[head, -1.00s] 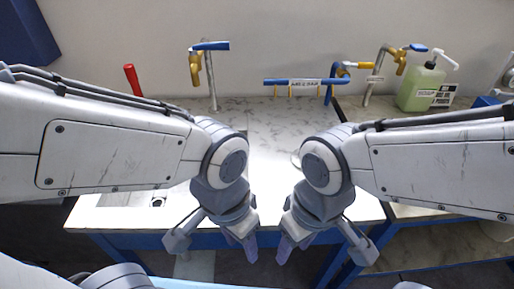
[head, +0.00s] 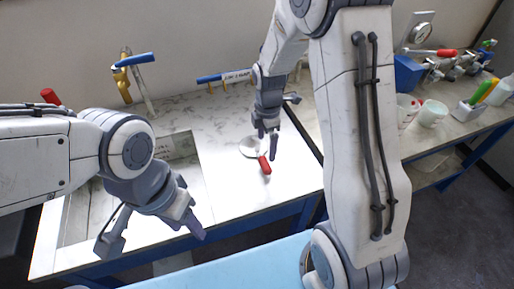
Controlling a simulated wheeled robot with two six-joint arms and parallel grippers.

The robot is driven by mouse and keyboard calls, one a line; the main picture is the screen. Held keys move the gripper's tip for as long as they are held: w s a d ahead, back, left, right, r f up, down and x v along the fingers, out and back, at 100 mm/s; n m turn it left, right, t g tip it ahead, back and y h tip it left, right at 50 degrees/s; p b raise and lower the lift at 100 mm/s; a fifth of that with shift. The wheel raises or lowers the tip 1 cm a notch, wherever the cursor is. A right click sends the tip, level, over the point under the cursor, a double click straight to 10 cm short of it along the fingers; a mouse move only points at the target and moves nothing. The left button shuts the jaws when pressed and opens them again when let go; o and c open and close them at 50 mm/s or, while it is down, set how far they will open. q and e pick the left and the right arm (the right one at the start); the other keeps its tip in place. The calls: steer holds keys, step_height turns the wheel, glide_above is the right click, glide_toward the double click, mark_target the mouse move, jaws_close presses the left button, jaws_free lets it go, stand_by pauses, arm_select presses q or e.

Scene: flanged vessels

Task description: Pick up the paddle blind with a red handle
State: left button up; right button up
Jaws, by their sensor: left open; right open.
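The paddle blind (head: 251,147) lies on the light worktop (head: 228,188) in the head view, a pale round disc with a red handle (head: 264,164) pointing toward the front. My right gripper (head: 266,146) is pointing down, open, right at the blind, its fingers overlapping the disc and the handle's base in the picture. I cannot tell whether a finger touches it. My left gripper (head: 188,226) is open and empty over the front edge of the worktop, to the left of the blind.
A sink basin (head: 178,147) is set into the worktop at left. White cups (head: 432,113) and a blue bin (head: 408,73) stand on the right bench.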

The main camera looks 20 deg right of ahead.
glide_above(265, 162)
step_height(265, 162, down, 4)
steer(key=shift+d+f, duration=0.1)
steer(key=shift+f, duration=0.15)
steer(key=f+p, duration=0.1)
steer(key=f, duration=0.1)
steer(key=f+p, duration=0.1)
steer(key=f, duration=0.1)
steer(key=shift+s+f, duration=0.2)
steer(key=shift+f, duration=0.45)
steer(key=shift+c, duration=0.3)
steer(key=shift+w, duration=0.15)
jaws_close()
